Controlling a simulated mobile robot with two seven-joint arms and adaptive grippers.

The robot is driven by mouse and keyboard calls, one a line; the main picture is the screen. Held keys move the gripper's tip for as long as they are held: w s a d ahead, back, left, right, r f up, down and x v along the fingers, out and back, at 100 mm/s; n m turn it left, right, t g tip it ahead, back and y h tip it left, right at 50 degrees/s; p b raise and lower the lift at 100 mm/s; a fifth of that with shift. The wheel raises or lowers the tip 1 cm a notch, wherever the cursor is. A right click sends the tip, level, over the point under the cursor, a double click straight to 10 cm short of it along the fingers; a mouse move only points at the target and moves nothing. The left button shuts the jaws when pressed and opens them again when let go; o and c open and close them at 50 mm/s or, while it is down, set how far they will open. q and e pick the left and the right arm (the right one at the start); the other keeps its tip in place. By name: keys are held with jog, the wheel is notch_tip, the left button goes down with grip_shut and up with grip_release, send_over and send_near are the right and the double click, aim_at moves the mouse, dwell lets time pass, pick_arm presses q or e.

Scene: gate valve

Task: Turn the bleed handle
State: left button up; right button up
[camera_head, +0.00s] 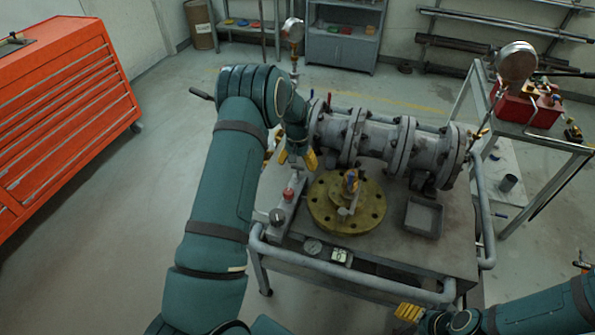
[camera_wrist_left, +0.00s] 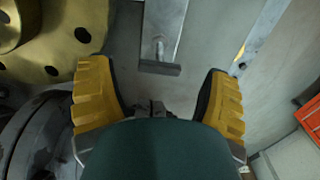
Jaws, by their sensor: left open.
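My left gripper (camera_head: 297,160) is open, with its yellow fingers pointing down over the bench's left side, beside the grey flanged pipe valve (camera_head: 352,138). In the left wrist view, a grey metal bar with a short rod and a crosspiece (camera_wrist_left: 160,68) lies ahead of the gap between the open fingers (camera_wrist_left: 157,95). Nothing is between the fingers. I cannot tell for sure which part is the bleed handle. In the head view, a small fitting with a red top (camera_head: 288,193) stands just below the left gripper. My right gripper (camera_head: 410,312) shows only partly at the bottom.
A brass flange (camera_head: 330,218) with an upright stem lies on the bench, also in the left wrist view (camera_wrist_left: 50,62). A grey tray (camera_head: 424,217) is to its right. A tube rail (camera_head: 350,278) edges the bench. A red tool cabinet (camera_head: 65,110) stands left; open floor lies between.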

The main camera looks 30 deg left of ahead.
aim_at(297, 166)
pick_arm(q)
jog(key=shift+f, duration=1.85)
jog(key=c, duration=1.3)
